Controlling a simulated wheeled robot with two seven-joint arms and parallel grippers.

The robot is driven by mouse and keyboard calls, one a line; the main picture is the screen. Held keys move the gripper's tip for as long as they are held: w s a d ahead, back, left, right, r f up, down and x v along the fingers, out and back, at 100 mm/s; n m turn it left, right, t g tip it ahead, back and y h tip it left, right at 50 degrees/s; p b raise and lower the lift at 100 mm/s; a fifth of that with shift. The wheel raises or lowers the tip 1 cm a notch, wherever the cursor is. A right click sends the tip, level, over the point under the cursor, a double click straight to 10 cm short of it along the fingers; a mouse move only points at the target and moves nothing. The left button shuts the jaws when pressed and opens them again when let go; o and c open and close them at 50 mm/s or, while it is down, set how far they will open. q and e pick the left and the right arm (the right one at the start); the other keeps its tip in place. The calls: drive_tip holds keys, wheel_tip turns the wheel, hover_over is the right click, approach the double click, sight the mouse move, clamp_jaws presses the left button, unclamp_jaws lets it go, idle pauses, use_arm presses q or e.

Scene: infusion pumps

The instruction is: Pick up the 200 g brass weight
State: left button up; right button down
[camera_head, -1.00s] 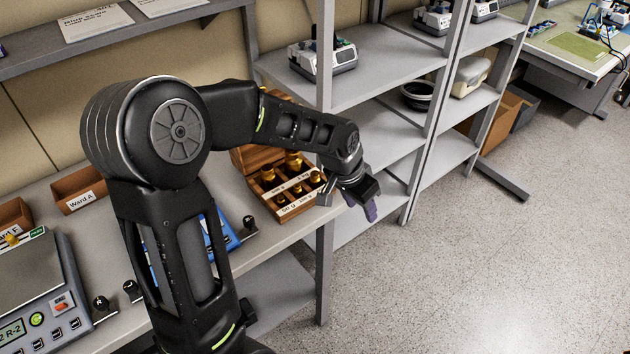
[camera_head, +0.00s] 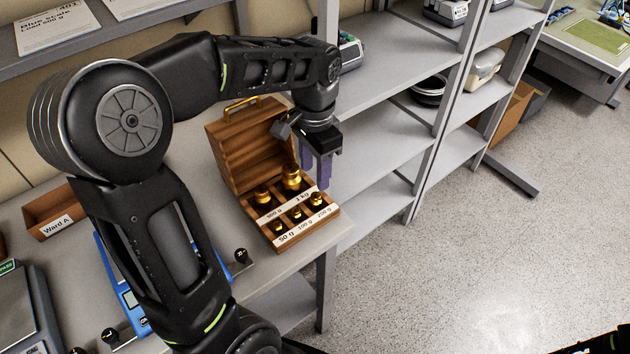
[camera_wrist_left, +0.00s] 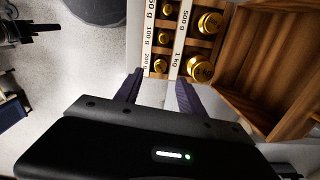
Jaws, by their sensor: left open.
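The 200 g brass weight (camera_head: 316,199) is the small knobbed one in the front row of an open wooden case (camera_head: 240,160), at the end nearest the shelf upright. In the left wrist view the 200 g weight (camera_wrist_left: 160,66) sits in its compartment beside the "200 g" label. My left gripper (camera_head: 316,184) is open and empty, its purple fingers pointing down above that end of the case. In the left wrist view its fingertips (camera_wrist_left: 159,78) lie on either side of the weight in the picture. A dark shape, apparently my right gripper (camera_wrist_left: 40,28), shows at upper left; its jaws are unclear.
Larger brass weights, 500 g (camera_head: 262,196) and 1 kg (camera_head: 291,177), stand in the back row close to my fingers. The case's raised lid is behind. A blue scale (camera_head: 115,270) is partly behind my arm.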

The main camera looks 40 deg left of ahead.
sight(315, 196)
use_arm(q)
drive_tip(key=shift+w+a, duration=0.2)
drive_tip(key=shift+w, duration=0.05)
drive_tip(key=shift+s+d+r, duration=0.1)
drive_tip(key=shift+s+d, duration=0.15)
drive_tip(key=shift+w+a+f, duration=0.1)
drive_tip(key=shift+f, duration=1.25)
drive_tip(key=shift+f, duration=0.15)
drive_tip(key=shift+f+p, duration=0.3)
drive_tip(key=shift+p, duration=0.1)
wheel_tip(315, 196, down, 4)
drive_tip(key=shift+f+p, duration=0.2)
drive_tip(key=shift+p, duration=0.25)
drive_tip(key=shift+c, duration=0.6)
